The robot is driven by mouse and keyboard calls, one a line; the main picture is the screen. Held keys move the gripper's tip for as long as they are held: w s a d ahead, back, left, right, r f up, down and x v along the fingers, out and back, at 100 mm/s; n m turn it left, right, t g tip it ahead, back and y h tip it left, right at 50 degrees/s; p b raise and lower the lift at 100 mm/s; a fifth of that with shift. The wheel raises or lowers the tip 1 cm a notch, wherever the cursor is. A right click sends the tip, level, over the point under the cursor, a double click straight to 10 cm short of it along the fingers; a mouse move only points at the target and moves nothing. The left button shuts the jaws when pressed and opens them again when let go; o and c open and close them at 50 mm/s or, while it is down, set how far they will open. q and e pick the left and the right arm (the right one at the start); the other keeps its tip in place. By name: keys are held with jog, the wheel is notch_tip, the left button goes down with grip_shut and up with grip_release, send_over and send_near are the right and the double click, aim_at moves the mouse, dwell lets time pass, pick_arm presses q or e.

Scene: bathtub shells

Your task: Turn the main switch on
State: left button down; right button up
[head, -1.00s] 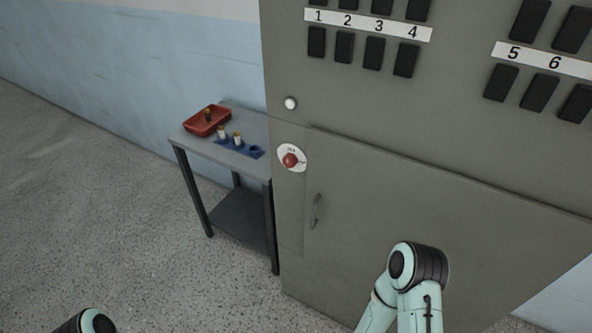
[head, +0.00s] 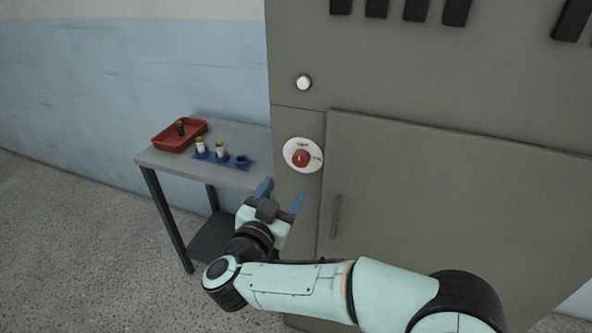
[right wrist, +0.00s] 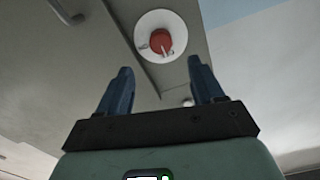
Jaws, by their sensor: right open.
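The main switch is a red rotary knob (head: 300,158) on a round white plate, on the front of the grey cabinet (head: 420,190) near its left edge. It also shows in the right wrist view (right wrist: 161,42), beyond my fingertips and near the top. My right gripper (head: 281,190) is open and empty, with blue fingers pointing up. In the head view it is just below and left of the knob, apart from it. The knob's plate has small lettering too small to read surely. My left gripper is not in view.
A white round button (head: 303,82) sits above the switch. The cabinet door handle (head: 335,217) is below right. A small table (head: 225,140) stands left of the cabinet, holding a red tray (head: 159,143) and a blue holder (head: 227,161) with small bottles.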

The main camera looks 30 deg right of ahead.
aim_at(299, 163)
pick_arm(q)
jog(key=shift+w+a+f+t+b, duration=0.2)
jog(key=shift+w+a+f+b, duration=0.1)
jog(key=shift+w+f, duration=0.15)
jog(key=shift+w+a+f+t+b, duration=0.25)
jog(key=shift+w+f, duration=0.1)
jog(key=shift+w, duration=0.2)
pick_arm(e)
jog(key=x, duration=0.9)
jog(key=shift+w+d, duration=0.2)
jog(key=shift+w, duration=0.1)
jog(key=shift+f, duration=0.1)
jog(key=c, duration=1.1)
